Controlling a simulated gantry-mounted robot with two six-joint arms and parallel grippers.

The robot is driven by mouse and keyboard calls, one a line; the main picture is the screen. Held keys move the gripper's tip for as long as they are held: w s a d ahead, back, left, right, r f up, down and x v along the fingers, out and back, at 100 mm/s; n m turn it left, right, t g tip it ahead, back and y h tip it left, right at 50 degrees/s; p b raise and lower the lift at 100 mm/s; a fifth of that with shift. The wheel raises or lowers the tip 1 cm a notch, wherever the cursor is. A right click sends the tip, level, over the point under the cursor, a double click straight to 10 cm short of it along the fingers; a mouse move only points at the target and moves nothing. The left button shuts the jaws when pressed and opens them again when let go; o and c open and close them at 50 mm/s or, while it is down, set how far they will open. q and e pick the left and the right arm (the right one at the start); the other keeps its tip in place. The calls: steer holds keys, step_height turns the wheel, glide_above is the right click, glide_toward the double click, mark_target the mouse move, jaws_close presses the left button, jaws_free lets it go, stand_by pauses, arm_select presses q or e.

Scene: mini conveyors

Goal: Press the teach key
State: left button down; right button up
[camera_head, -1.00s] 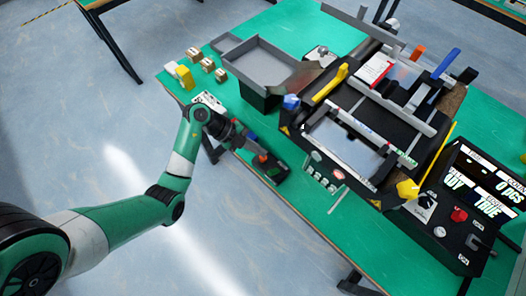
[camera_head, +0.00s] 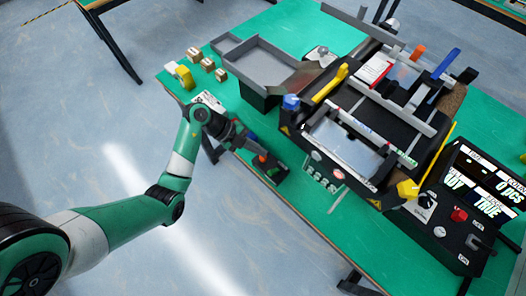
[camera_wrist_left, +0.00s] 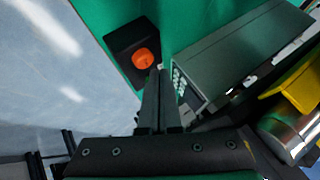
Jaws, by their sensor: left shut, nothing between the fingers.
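My left gripper (camera_head: 252,148) is shut and empty, pointing down over the front edge of the green table. In the left wrist view its closed fingers (camera_wrist_left: 158,85) lie between a black box (camera_wrist_left: 122,44) with a round orange button (camera_wrist_left: 145,57) and a grey unit with a row of small pale keys (camera_wrist_left: 179,83). The fingertips appear close to the button; contact cannot be told. In the head view a row of keys (camera_head: 321,179) sits on the conveyor's front. No label marks the teach key readably. My right gripper is not in view.
The conveyor machine (camera_head: 350,150) fills the table's middle. A control panel (camera_head: 470,215) with a display and red button stands at right. A grey tray (camera_head: 262,68) and several small boxes (camera_head: 207,65) are at the back left. Bare green table (camera_head: 310,215) lies in front.

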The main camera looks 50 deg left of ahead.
arm_select(q)
steer(key=shift+f+p, duration=0.3)
steer(key=shift+f, duration=0.1)
steer(key=shift+f, duration=0.45)
stand_by(0.6)
steer(key=shift+r+p, duration=0.85)
steer(key=shift+p, duration=0.5)
step_height(320, 180, up, 5)
steer(key=p, duration=0.6)
steer(key=shift+r+p, duration=0.1)
steer(key=shift+p, duration=0.25)
